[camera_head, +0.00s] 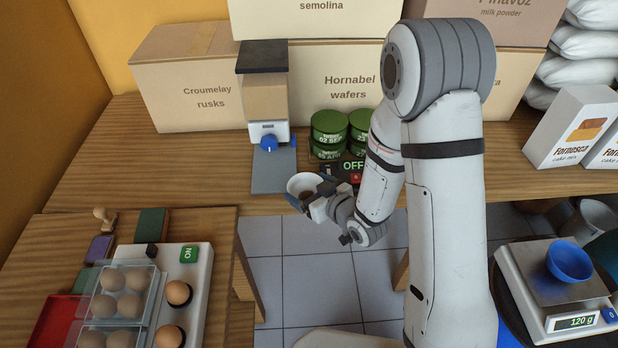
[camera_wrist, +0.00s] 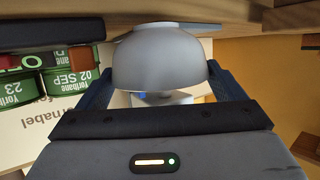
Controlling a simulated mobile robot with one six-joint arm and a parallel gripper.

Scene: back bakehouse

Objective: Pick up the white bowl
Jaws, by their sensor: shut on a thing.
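The white bowl (camera_head: 294,184) is held in my gripper (camera_head: 318,195) near the front edge of the back table, in the middle of the head view. A darker brownish patch shows inside it; I cannot tell what it is. In the wrist view the bowl (camera_wrist: 158,60) sits between the two dark fingers, which press on its opposite sides. That view appears upside down. My gripper is shut on the bowl. I cannot tell whether the bowl is clear of the table.
A grinder-like machine (camera_head: 267,95) and green tins (camera_head: 329,127) stand behind the bowl. Cardboard boxes (camera_head: 190,100) line the wall. Egg trays (camera_head: 125,290) lie on the front-left table. A blue bowl (camera_head: 569,262) sits on a scale (camera_head: 535,270) reading 120 g at right. Tiled floor lies between.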

